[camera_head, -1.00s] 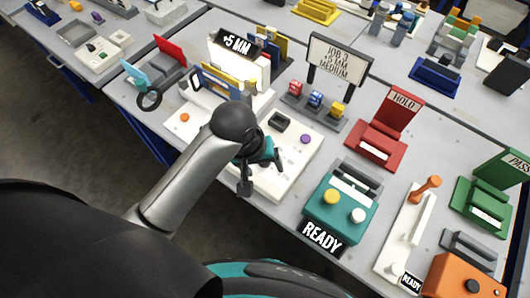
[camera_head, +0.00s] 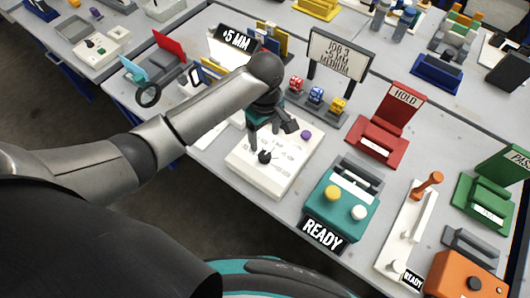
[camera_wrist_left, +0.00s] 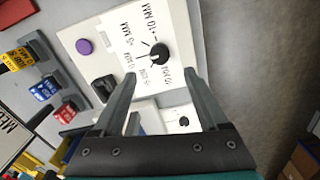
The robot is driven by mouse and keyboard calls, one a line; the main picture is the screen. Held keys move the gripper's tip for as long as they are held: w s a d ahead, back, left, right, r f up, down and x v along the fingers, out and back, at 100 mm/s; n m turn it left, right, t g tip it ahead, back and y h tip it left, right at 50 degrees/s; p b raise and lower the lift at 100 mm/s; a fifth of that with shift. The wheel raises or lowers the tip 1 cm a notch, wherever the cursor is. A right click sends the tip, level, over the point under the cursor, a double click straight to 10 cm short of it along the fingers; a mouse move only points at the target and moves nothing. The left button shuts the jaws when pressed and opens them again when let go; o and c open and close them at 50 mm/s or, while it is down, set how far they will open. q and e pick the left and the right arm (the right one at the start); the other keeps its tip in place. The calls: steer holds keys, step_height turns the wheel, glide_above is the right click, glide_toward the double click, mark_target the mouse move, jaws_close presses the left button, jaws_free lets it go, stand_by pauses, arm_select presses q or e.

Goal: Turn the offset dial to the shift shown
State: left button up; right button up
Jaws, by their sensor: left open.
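The offset dial is a black knob (camera_head: 265,157) on a white panel (camera_head: 245,160) with printed marks around it. In the left wrist view the dial (camera_wrist_left: 158,54) sits just beyond the fingertips, between their lines, with MM shift labels around it. Its exact setting is too small to tell. My left gripper (camera_head: 272,130) is open and empty above the panel, behind the dial in the head view; its fingers also show in the wrist view (camera_wrist_left: 160,80). A sign (camera_head: 236,40) reads +5 MM. The job board (camera_head: 338,55) reads JOB 3, +5 MM, MEDIUM. My right gripper is not in view.
A purple button (camera_head: 305,134) is on the panel, and a black rocker-like part (camera_wrist_left: 104,88) shows near the left finger. Red, blue and yellow blocks (camera_head: 315,97) stand behind. A teal READY box (camera_head: 340,205) and red HOLD stand (camera_head: 385,125) are to the right.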

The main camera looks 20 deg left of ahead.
mark_target(265, 156)
arm_select(q)
step_height(265, 156, down, 9)
steer(key=shift+f+b, duration=0.2)
steer(key=shift+b, duration=0.85)
steer(key=shift+c, duration=0.2)
jaws_close()
